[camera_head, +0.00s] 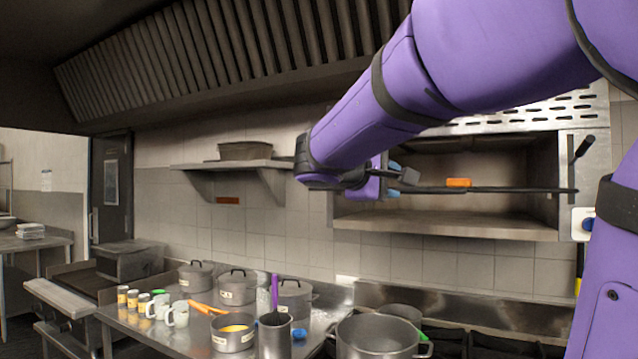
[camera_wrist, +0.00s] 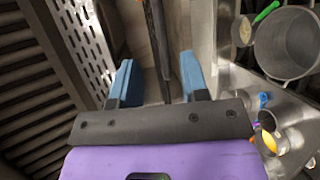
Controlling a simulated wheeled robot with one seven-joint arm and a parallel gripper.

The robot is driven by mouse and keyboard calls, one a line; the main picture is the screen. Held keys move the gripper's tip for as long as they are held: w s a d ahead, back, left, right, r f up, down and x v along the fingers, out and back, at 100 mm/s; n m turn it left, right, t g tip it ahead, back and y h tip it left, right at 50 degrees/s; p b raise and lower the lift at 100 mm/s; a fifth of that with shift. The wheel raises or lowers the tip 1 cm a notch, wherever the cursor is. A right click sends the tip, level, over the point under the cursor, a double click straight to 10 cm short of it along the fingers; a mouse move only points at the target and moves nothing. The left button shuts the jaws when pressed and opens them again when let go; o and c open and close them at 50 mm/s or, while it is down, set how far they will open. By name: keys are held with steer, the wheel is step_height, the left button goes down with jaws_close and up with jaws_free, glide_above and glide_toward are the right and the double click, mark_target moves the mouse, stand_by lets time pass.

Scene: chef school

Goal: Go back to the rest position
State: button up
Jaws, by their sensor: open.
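My gripper (camera_head: 394,179) is in front of the wall oven (camera_head: 450,222), at the left end of a dark horizontal bar (camera_head: 510,190) that crosses the oven's opening. In the wrist view my gripper (camera_wrist: 155,72) shows two blue fingers spread wide apart. The dark bar (camera_wrist: 157,35) runs between them in that view, with space on both sides. I cannot tell how near the bar is to the fingers. Nothing is held. My purple arm reaches in from the upper right and hides part of the oven's left side.
An orange piece (camera_head: 459,182) shows at the bar. Below, the steel counter (camera_head: 180,339) holds lidded pots (camera_head: 237,287), cups, jars and a pan with yellow contents (camera_head: 233,332). A large pot (camera_head: 377,340) stands on the stove. A shelf (camera_head: 225,164) and slanted hood (camera_head: 220,50) are left.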

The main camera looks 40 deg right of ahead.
steer(key=s+a+f+m+t+y, duration=0.1)
steer(key=s+a+f+t+y, duration=0.1)
steer(key=s+a+f+y, duration=0.4)
steer(key=s+a+f+t+y, duration=0.2)
steer(key=s+a+f+y, duration=0.4)
steer(key=a+f+y, duration=0.3)
steer(key=a+f, duration=0.3)
steer(key=f, duration=0.3)
steer(key=shift+s+f+m+y, duration=0.15)
steer(key=shift+m+y, duration=0.25)
